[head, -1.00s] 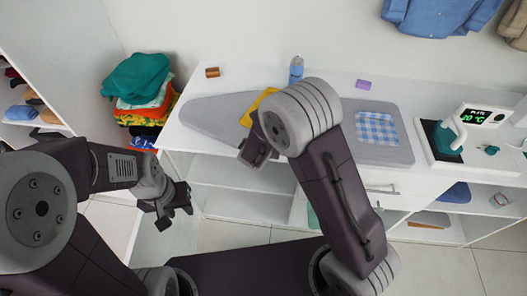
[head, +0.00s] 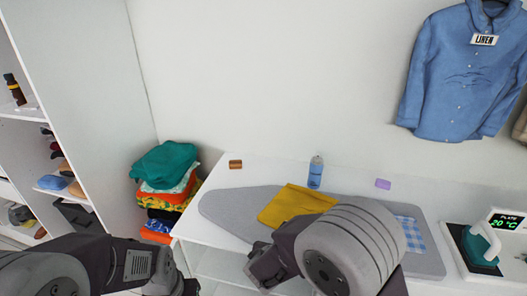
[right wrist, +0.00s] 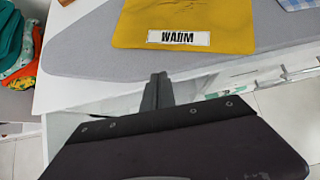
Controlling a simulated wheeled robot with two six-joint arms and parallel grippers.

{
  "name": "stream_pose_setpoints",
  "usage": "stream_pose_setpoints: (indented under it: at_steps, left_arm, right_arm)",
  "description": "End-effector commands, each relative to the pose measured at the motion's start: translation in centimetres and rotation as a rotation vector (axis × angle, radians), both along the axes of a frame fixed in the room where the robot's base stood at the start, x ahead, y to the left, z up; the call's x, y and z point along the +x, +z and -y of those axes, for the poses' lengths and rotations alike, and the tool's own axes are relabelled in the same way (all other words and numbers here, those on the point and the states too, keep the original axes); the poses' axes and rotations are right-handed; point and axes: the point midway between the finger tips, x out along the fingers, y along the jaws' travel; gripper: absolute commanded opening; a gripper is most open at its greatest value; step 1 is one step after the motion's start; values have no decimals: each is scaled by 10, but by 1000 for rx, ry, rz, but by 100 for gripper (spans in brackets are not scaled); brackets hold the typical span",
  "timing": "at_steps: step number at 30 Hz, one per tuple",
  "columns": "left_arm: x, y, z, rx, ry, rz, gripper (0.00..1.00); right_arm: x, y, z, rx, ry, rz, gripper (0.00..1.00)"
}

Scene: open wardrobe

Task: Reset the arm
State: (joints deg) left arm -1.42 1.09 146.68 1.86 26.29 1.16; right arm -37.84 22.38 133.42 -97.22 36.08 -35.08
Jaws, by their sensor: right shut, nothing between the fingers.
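My right arm reaches in from the bottom of the head view, and its gripper (head: 262,270) is in front of the ironing table's near edge. My left arm is low at the left of the head view. The left gripper (head: 185,288) is mostly cut off by the bottom edge, so its fingers are hidden.
A grey ironing pad (head: 228,205) holds a yellow cloth (head: 300,203) with a label and a blue checked cloth (head: 412,238). A blue bottle (head: 315,173), brown spool (head: 235,164), purple block (head: 383,184) and iron (head: 481,246) stand around it. Folded clothes (head: 165,165) are stacked left; a blue shirt (head: 455,75) hangs above.

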Motion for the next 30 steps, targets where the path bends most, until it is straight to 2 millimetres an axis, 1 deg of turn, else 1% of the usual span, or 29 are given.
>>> stream_pose_setpoints:
  at_steps: [2, 4, 5, 6, 7, 8, 9, 11, 12, 14, 15, 16, 18, 21, 24, 25, 27, 30]
  left_arm:
    - [0, 0, 0, 0, 0, 0, 36]
    - [0, 0, 0, 0, 0, 0, 36]
    - [0, 0, 0, 0, 0, 0, 36]
    - [0, 0, 0, 0, 0, 0, 36]
    - [0, 0, 0, 0, 0, 0, 36]
    - [0, 0, 0, 0, 0, 0, 36]
    - [0, 0, 0, 0, 0, 0, 36]
    - [0, 0, 0, 0, 0, 0, 36]
    - [0, 0, 0, 0, 0, 0, 36]
    - [0, 0, 0, 0, 0, 0, 36]
    - [0, 0, 0, 0, 0, 0, 36]
    - [0, 0, 0, 0, 0, 0, 36]
    - [0, 0, 0, 0, 0, 0, 36]
    - [0, 0, 0, 0, 0, 0, 36]
    - [0, 0, 0, 0, 0, 0, 36]
    - [0, 0, 0, 0, 0, 0, 36]
    - [0, 0, 0, 0, 0, 0, 36]
    - [0, 0, 0, 0, 0, 0, 36]
  right_arm:
    - [7, 6, 20, 9, -54, 12, 0]
    - [16, 19, 52, 27, -143, 40, 0]
    - [15, 23, 71, 43, -206, 46, 0]
    - [9, 27, 98, 77, -319, 47, 0]
    - [0, 27, 117, 113, -420, 44, 0]
    - [-11, 27, 136, 160, -535, 41, 0]
    - [-30, 24, 157, 240, -709, 38, 0]
    - [-59, 18, 176, 370, -965, 41, 0]
    - [-78, 13, 183, 464, -1142, 47, 0]
    - [-106, 6, 184, 616, -1417, 63, 0]
    - [-121, 1, 179, 720, -1599, 76, 0]
    - [-131, -2, 173, 796, -1733, 86, 0]
    - [-145, -8, 154, 958, -2015, 107, 0]
    - [-155, -14, 125, 1115, -2321, 125, 0]
    - [-156, -16, 109, 1206, -2527, 150, 0]
    - [-154, -16, 106, 1227, -2568, 161, 0]
    - [-153, -16, 106, 1244, -2605, 182, 0]
    - [-153, -16, 106, 1244, -2609, 186, 0]
